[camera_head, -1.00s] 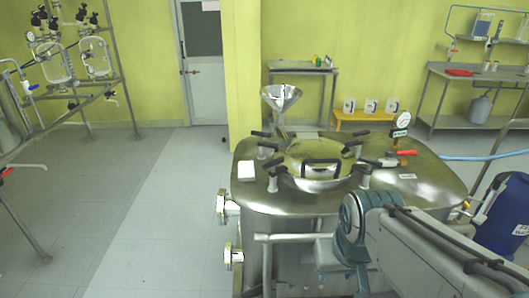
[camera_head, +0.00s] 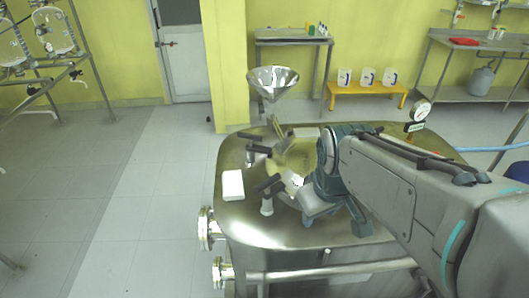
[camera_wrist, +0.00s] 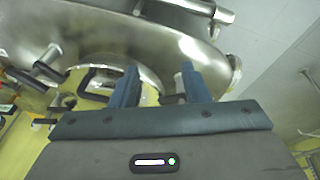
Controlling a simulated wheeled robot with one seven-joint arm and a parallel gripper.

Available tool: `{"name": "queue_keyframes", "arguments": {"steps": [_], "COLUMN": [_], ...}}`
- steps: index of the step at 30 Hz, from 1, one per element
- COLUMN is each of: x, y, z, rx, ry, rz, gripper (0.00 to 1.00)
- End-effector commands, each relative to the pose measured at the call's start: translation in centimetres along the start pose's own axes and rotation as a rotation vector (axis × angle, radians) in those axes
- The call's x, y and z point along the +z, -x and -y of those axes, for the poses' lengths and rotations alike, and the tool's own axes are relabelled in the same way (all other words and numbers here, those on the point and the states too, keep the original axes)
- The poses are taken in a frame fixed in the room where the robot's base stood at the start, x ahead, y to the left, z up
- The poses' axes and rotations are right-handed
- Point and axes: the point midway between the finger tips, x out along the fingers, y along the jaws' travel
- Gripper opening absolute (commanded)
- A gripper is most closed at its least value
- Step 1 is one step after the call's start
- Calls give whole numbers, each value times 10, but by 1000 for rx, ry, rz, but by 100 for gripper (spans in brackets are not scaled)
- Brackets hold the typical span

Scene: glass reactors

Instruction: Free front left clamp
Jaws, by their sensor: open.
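The front left clamp (camera_head: 267,206) stands at the lid's edge on the steel reactor, a pale post with a black handle. In the wrist view, a pale post with a black handle (camera_wrist: 178,82), which looks like this clamp, shows between my fingers, nearer the right one. My gripper (camera_wrist: 160,84) is open and empty, above the reactor's front. In the head view my arm and gripper hide much of the lid (camera_head: 294,154) and its right side. I cannot tell how far the fingers are from the clamp.
Another clamp (camera_wrist: 50,54) and the black lid handle (camera_wrist: 100,72) are at left in the wrist view. A black-handled clamp (camera_head: 258,149) stands behind the front left one. A white box (camera_head: 232,185) lies left of the lid; a metal funnel (camera_head: 272,79) rises behind.

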Motion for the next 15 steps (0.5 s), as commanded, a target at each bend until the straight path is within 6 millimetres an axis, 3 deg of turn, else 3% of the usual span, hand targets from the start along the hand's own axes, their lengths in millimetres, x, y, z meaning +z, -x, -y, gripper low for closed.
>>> {"name": "queue_keyframes", "arguments": {"steps": [15], "x": [-120], "y": [13], "z": [4], "rx": [-82], "ry": [1225], "rz": [-15], "gripper": [42]}}
